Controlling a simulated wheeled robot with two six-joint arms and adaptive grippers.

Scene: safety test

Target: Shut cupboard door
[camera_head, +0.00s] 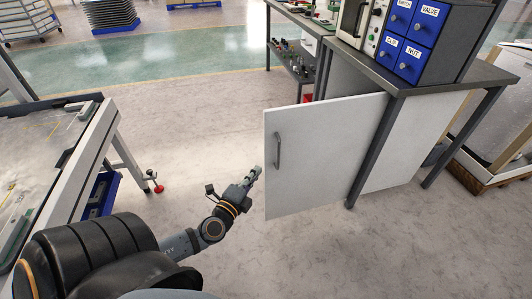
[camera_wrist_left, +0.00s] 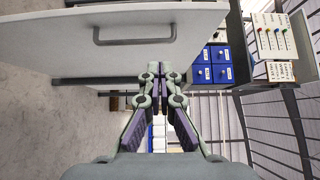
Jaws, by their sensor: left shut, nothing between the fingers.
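The white cupboard door (camera_head: 325,150) with a grey bar handle (camera_head: 278,150) stands swung open from the cupboard under the workbench. In the head view my left gripper (camera_head: 256,171) is just left of the door's free edge, low beside the handle. It is shut and empty. In the left wrist view the door (camera_wrist_left: 60,42) and its handle (camera_wrist_left: 135,36) fill the upper left, and the shut fingertips (camera_wrist_left: 160,68) are close to the door's edge. I cannot tell whether they touch it. The right gripper is not in view.
The workbench (camera_head: 455,76) carries blue labelled drawers (camera_head: 408,60) and its dark legs stand right of the door. A grey table (camera_head: 60,150) stands at the left, with a blue bin (camera_head: 100,195) beneath. The floor between is clear.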

